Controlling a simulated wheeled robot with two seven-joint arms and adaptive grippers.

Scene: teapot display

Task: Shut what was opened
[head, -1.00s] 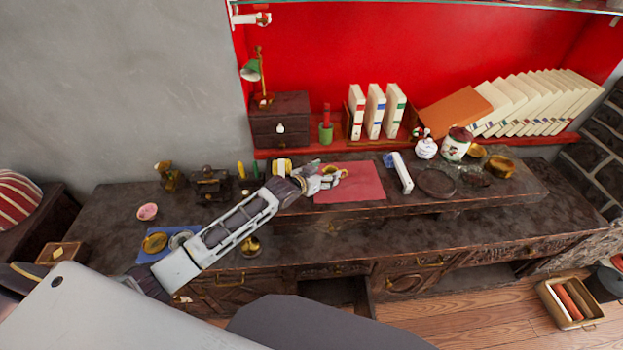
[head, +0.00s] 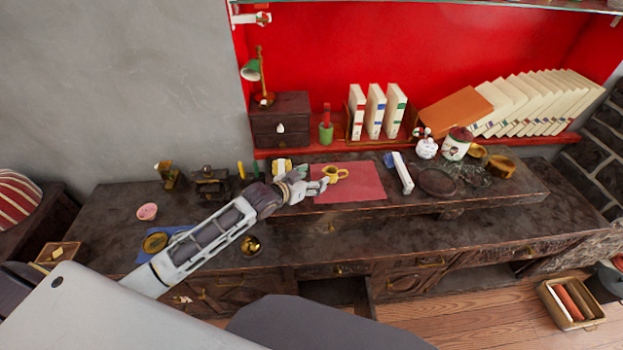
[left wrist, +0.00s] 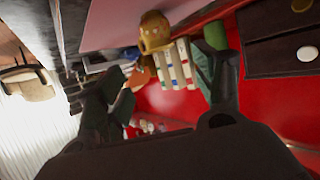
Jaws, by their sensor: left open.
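My left gripper (head: 312,188) is open and empty at the left edge of the pink mat on the raised shelf of the dark wooden desk (head: 480,232). In the left wrist view the yellow cup (left wrist: 155,30) shows ahead, between the spread fingers of the gripper (left wrist: 160,85). Low in the desk front is a dark open compartment (head: 343,290), with what looks like a door edge at its right; my body partly hides it. My right gripper is not in view.
A small drawer box (head: 280,122) stands behind the gripper and looks closed. White books (head: 375,112) and a green pot (head: 326,132) stand on the red shelf. The desk's right front is clear.

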